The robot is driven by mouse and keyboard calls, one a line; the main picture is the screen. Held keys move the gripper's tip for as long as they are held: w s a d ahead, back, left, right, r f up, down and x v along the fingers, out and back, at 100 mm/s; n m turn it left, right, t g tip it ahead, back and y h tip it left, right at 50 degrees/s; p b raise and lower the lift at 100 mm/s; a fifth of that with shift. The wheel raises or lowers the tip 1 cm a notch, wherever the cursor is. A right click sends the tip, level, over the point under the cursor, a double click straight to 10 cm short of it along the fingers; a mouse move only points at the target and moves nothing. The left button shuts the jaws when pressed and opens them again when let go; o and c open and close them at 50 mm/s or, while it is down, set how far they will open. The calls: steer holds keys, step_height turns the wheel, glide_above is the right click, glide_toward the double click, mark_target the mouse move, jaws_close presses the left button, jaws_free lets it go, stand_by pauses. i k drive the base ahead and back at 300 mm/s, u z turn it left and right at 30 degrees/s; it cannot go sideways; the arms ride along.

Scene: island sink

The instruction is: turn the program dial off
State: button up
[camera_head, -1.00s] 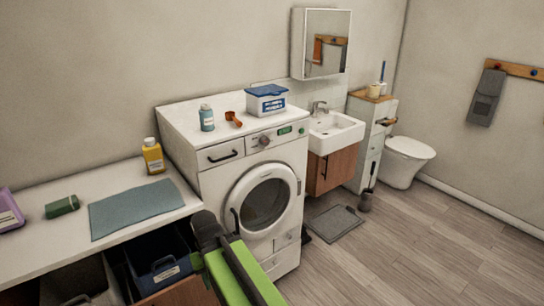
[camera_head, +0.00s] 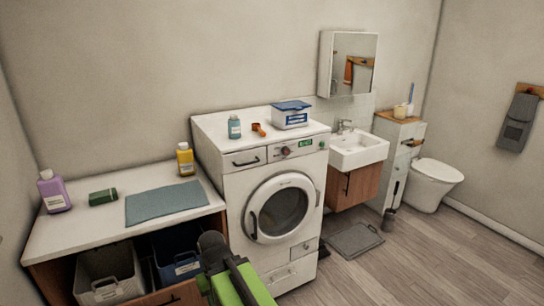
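The program dial (camera_head: 286,151) is a small round knob on the upper front panel of the white washing machine (camera_head: 234,190). It sits between the drawer handle and a green-lit display (camera_head: 306,142). A small green button (camera_head: 322,145) is at the panel's right end. The dial's pointer is too small to read. My arm, green and black, rises from the bottom edge in front of the machine's lower left. My gripper (camera_head: 212,243) is a dark shape at its end, well below and left of the dial, not touching it. Its fingers cannot be made out.
A blue-lidded box (camera_head: 291,116), an orange scoop (camera_head: 258,129) and a teal bottle (camera_head: 234,127) stand on the machine. The counter (camera_head: 85,234) at left holds bottles and a cloth (camera_head: 165,202), with bins beneath. A sink (camera_head: 358,150) is at right.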

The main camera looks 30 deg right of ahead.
mark_target(286, 151)
steer(key=u, duration=0.05)
steer(key=i, duration=1)
steer(key=u, duration=0.05)
